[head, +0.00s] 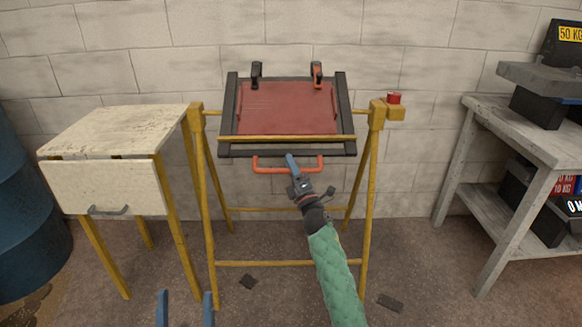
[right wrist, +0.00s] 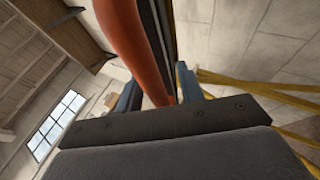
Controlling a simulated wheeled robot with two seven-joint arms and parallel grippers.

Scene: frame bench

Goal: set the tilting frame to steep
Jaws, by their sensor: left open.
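The tilting frame is a dark frame with a red panel (head: 289,107), held between yellow trestle legs. Its panel leans back, with the lower edge towards me. An orange-red handle (head: 262,165) runs along its lower edge. My right gripper (head: 291,163) is at the middle of the handle; the green-sleeved arm reaches up to it. In the right wrist view the handle (right wrist: 125,40) passes between the two blue fingers, which look closed around it. My left gripper (head: 186,309) is open and empty at the bottom edge, well below the frame.
A yellow-legged side table (head: 110,130) with a drawer stands left of the frame, beside a blue drum (head: 25,215). A grey bench (head: 520,130) with weights stands at the right. A red knob (head: 393,98) sits on the right trestle post. Dark scraps lie on the floor.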

